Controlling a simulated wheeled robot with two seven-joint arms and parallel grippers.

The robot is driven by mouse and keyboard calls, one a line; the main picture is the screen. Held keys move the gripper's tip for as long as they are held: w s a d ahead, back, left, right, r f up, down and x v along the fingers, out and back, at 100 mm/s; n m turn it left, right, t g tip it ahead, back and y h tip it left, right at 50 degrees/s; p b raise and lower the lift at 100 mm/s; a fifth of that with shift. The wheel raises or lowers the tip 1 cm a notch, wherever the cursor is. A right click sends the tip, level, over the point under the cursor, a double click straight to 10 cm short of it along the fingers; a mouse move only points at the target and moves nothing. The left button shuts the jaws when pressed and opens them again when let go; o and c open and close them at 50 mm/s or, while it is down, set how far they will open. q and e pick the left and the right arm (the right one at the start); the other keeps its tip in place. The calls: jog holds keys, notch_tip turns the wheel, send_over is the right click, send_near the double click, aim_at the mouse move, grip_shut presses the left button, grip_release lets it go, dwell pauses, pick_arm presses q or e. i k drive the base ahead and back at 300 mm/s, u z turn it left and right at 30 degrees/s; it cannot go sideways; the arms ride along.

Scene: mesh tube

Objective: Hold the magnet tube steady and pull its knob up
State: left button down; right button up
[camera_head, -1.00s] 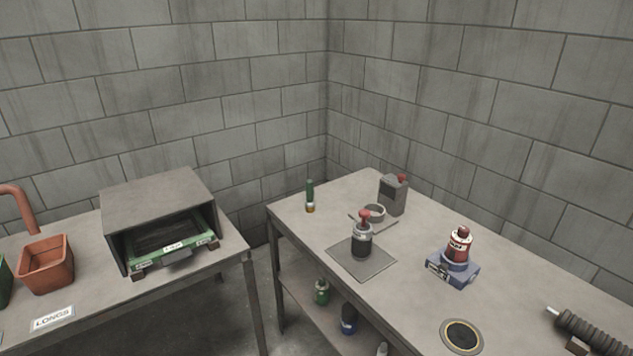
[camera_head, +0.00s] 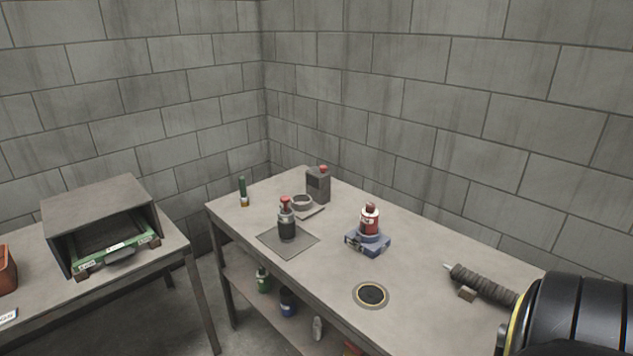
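A dark upright tube (camera_head: 287,226) with a light band and a red knob (camera_head: 286,200) on top stands on a thin grey mat (camera_head: 272,241) on the right-hand table. It looks like the magnet tube. Its knob sits close above the tube's neck. No gripper is near or touching it. A black rounded part of my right arm (camera_head: 580,315) shows at the lower right edge. Neither gripper shows in the head view.
The table (camera_head: 325,275) also bears a red bottle (camera_head: 369,220) on a blue block, a dark canister (camera_head: 318,185), a grey ring, a green tube (camera_head: 242,190), a round black pad (camera_head: 372,294) and a ribbed cylinder (camera_head: 485,285). A box (camera_head: 100,205) stands on the left table.

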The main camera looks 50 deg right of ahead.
aim_at(284, 199)
jog(key=k, duration=0.15)
jog(key=z, duration=1.15)
